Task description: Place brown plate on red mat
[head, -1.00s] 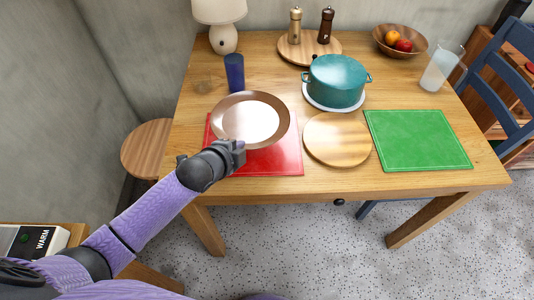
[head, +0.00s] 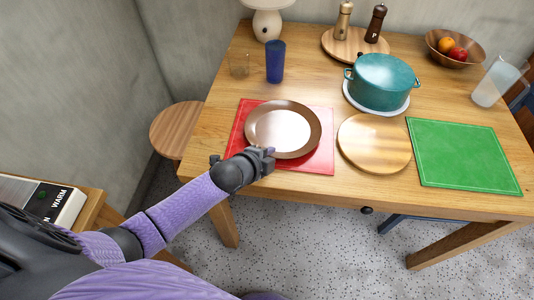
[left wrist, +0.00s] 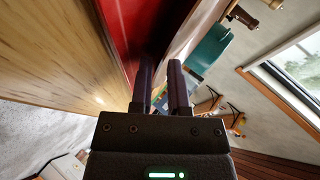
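The brown plate (head: 283,128) has a wide brown rim and a bright pale centre. It lies over the red mat (head: 320,162) near the table's front left, roughly level and within most of the mat's outline. My left gripper (head: 266,158) is at the plate's near rim, shut on it. In the left wrist view the fingers (left wrist: 161,85) have the plate's edge (left wrist: 183,40) between them, with the red mat (left wrist: 123,30) close beside one finger. Any small gap between plate and mat is hard to judge. My right gripper is not in view.
A round wooden board (head: 374,144) is just right of the red mat, with a green mat (head: 462,155) beyond it. A teal pot (head: 382,80), a blue cup (head: 275,62) and a clear glass (head: 239,64) stand behind. A stool (head: 177,130) is left of the table (head: 215,120).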

